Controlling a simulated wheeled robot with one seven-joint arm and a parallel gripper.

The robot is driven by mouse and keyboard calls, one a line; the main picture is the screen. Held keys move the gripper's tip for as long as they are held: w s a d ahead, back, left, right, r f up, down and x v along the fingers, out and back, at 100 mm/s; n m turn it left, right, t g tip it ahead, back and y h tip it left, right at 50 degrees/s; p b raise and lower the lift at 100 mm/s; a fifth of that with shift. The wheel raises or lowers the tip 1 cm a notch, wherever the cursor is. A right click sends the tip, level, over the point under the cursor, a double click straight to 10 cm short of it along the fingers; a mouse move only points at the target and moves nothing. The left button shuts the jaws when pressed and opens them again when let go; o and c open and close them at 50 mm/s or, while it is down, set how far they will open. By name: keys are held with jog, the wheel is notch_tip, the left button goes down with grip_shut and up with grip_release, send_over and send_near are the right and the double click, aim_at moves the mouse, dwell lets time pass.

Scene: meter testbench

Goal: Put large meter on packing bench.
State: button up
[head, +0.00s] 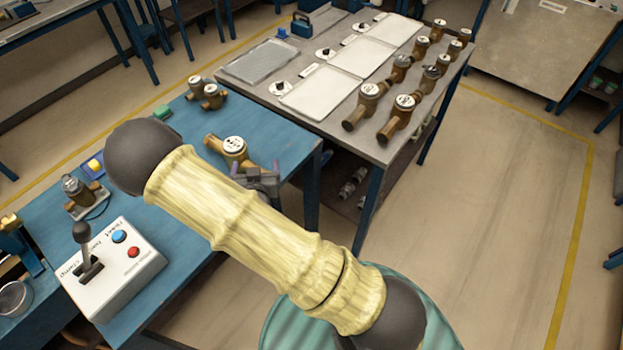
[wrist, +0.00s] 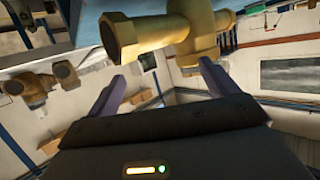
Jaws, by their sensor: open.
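A large brass meter (head: 232,149) with a white dial lies on the blue bench (head: 285,140), close to its right edge. My gripper (head: 262,178) is open right beside it, on its near right side. In the wrist view the meter's brass body (wrist: 160,32) fills the top middle, just past the tips of my two purple fingers (wrist: 163,70). I see no grip on it, and cannot tell whether a finger touches it. A grey-topped bench (head: 310,55) holds flat trays and several brass meters; no label shows which bench is the packing bench.
Two smaller meters (head: 206,93) stand farther back on the blue bench. A white control box (head: 112,268) with a lever and another meter (head: 78,190) are at the left. A light tray (head: 322,93) lies on the grey bench. Open floor (head: 500,200) lies to the right.

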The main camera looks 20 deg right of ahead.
jog(key=d+g, duration=0.1)
jog(key=g, duration=0.1)
jog(key=d+m+g, duration=0.1)
jog(key=shift+s+d+r, duration=0.3)
jog(key=shift+s+d, duration=0.05)
jog(key=shift+s, duration=0.05)
jog(key=s+d+r+n+g+y, duration=0.1)
jog(key=s+d+r+n+g, duration=0.1)
jog(key=s+d+r+g, duration=0.2)
jog(key=s+d+r+n+g+y, duration=0.1)
jog(key=s+d+r+g, duration=0.3)
jog(key=s+r, duration=0.4)
jog(key=s, duration=0.5)
jog(key=shift+s+r+n+g+y, duration=0.2)
jog(key=shift+s+n+g+y, duration=0.1)
jog(key=shift+n+y, duration=0.1)
